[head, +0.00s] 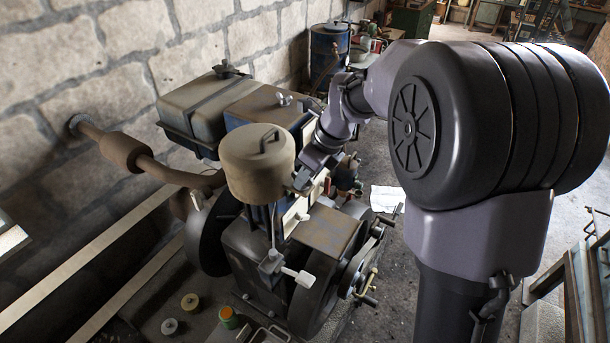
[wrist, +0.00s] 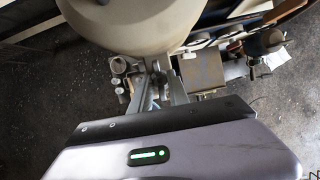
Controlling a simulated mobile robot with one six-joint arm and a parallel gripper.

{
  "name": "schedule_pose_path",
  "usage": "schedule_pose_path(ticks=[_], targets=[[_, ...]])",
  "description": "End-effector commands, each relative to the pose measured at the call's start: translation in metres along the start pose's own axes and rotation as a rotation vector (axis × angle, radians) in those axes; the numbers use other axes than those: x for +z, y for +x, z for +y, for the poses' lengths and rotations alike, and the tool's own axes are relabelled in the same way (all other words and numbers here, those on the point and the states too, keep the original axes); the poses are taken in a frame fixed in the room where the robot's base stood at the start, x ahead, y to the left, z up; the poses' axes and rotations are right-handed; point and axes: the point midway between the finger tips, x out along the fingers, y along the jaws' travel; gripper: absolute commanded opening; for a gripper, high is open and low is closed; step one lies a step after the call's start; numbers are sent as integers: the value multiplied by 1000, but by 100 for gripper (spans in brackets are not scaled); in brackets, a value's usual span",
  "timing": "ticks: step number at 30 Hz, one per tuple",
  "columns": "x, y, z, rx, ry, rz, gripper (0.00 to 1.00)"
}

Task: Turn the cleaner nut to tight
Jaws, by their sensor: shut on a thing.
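The air cleaner (head: 258,165) is a beige round canister with a dark handle on its lid, upright on the engine in the head view. In the wrist view the cleaner (wrist: 125,22) fills the top of the picture. My gripper (head: 301,184) reaches in from the upper right, close beside the canister's right side. In the wrist view my gripper (wrist: 153,82) is shut on a small part just below the canister's rim, at the place of the cleaner nut. The fingers hide the nut, so its shape and how tight it is cannot be told.
The grey fuel tank (head: 205,105) stands behind the cleaner, and the exhaust pipe (head: 125,152) runs left to the wall. A flywheel (head: 325,285) is at the lower front. Small pots (head: 190,301) sit at lower left.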

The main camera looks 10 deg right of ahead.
Motion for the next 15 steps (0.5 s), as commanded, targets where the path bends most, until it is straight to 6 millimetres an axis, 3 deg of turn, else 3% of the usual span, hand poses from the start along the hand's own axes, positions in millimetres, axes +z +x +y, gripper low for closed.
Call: schedule_pose_path(ticks=[2,3,4,15], targets=[[-1,1,0,1,1,1,0],[-1,1,0,2,1,1,27],[-1,1,0,2,1,1,29],[0,-6,0,1,0,-1,29]])
